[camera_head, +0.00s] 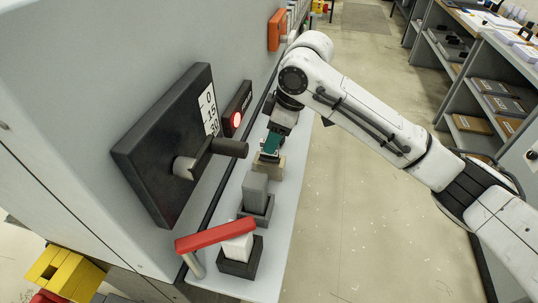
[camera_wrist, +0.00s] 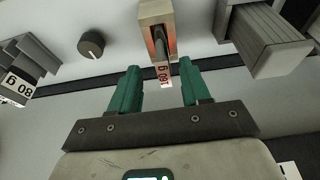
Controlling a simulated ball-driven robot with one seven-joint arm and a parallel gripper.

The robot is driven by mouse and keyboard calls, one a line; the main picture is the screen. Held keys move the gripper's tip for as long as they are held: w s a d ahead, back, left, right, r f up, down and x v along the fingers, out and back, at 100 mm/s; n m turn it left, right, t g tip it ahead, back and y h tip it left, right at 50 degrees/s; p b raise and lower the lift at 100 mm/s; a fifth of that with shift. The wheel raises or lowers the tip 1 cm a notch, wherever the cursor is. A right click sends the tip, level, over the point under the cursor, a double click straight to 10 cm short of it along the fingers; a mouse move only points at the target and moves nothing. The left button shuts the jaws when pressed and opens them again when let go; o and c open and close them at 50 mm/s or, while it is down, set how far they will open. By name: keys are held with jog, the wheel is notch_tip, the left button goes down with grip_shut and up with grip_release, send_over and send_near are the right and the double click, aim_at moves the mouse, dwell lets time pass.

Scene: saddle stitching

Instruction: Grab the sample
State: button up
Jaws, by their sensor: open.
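My gripper (camera_wrist: 160,92) is open and empty, its two green fingers apart in the wrist view. Just beyond the fingertips and between them is a narrow piece with a 160 g label (camera_wrist: 165,76), set in a tan block (camera_wrist: 155,9). The fingers do not appear to touch it. In the head view my gripper (camera_head: 270,145) is over the grey ledge, close to the tan block (camera_head: 268,166); the labelled piece is not clear there. No item is plainly marked as the sample.
A grey block (camera_head: 255,187) and a white block (camera_head: 238,247) under a red handle (camera_head: 215,236) stand nearer on the ledge. A black lever panel (camera_head: 160,140) and a lit red lamp (camera_head: 236,119) are on the wall. The wrist view shows a dark knob (camera_wrist: 91,43).

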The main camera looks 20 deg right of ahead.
aim_at(269, 157)
jog(key=x, duration=0.4)
jog(key=shift+a+f, duration=0.1)
jog(key=shift+a, duration=0.15)
grip_shut()
